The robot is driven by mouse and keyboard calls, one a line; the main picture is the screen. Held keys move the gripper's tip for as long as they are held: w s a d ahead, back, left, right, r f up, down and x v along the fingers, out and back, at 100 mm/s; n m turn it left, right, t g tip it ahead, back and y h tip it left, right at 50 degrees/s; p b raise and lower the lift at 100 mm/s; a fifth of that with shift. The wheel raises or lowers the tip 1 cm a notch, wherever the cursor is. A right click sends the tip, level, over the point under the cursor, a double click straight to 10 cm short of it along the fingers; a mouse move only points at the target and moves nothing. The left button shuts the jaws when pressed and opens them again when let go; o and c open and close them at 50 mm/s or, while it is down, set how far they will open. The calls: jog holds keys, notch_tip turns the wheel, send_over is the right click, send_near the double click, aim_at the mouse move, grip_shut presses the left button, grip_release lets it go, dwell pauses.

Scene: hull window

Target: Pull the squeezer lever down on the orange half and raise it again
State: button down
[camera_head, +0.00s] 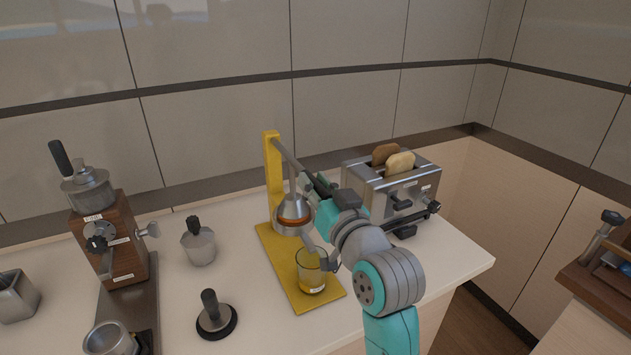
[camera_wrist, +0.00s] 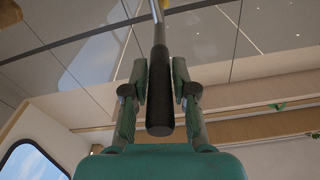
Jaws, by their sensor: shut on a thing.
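The squeezer has a yellow stand (camera_head: 273,170) and a grey lever (camera_head: 290,158) that slopes down to the right from the top of its post. Its metal press cone (camera_head: 294,207) sits low over the cup, and the orange half (camera_head: 293,222) shows as a thin orange band beneath it. A glass (camera_head: 311,268) with some yellow juice stands below on the yellow base. My gripper (camera_head: 324,188) is at the lever's outer end, shut on it. In the wrist view, the black lever handle (camera_wrist: 160,95) lies between both fingers (camera_wrist: 160,88).
A toaster (camera_head: 390,185) with two bread slices stands close behind and right of my gripper. A grinder (camera_head: 108,235), a metal jug (camera_head: 198,243) and a tamper (camera_head: 214,312) stand to the left. The counter's right front corner is clear.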

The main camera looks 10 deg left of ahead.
jog(key=c, duration=0.9)
grip_release()
jog(key=v, duration=1.2)
